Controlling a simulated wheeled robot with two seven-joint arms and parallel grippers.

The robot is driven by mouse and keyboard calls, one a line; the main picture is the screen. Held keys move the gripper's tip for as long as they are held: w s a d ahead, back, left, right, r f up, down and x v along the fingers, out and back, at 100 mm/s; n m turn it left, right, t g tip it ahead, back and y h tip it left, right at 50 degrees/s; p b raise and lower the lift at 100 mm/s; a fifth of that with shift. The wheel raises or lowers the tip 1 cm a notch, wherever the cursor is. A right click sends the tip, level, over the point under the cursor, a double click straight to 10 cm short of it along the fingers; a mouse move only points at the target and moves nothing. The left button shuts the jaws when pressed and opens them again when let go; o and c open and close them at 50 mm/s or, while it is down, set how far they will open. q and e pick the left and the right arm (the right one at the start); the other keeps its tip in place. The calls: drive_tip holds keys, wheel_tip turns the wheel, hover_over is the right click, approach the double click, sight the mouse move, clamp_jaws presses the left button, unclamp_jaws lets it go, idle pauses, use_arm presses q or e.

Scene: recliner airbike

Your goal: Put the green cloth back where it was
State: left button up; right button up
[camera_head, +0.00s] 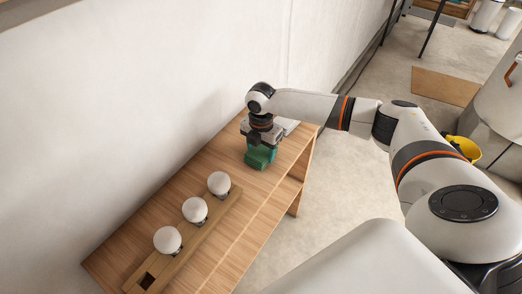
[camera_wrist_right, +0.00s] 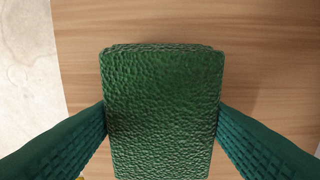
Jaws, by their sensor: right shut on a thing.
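The green cloth (camera_wrist_right: 162,105) looks like a folded block with a rough, bumpy surface. In the right wrist view it fills the middle, with a green finger of my right gripper (camera_wrist_right: 162,125) pressed against each side. In the head view the cloth (camera_head: 257,161) is under my right gripper (camera_head: 262,148), at or just above the wooden shelf top (camera_head: 225,245). I cannot tell whether it touches the wood. My right gripper points down and is shut on the cloth. My left gripper is not in view.
A pale flat object (camera_head: 290,124) is behind my gripper. A white wall (camera_head: 120,110) borders the left side. Floor is open to the right.

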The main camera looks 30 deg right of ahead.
sight(261, 150)
drive_tip(key=shift+f, duration=0.35)
drive_tip(key=shift+f, duration=0.1)
drive_tip(key=o, duration=0.9)
wheel_tip(261, 150, up, 12)
drive_tip(key=shift+r+b, duration=0.15)
drive_tip(key=shift+b, duration=0.2)
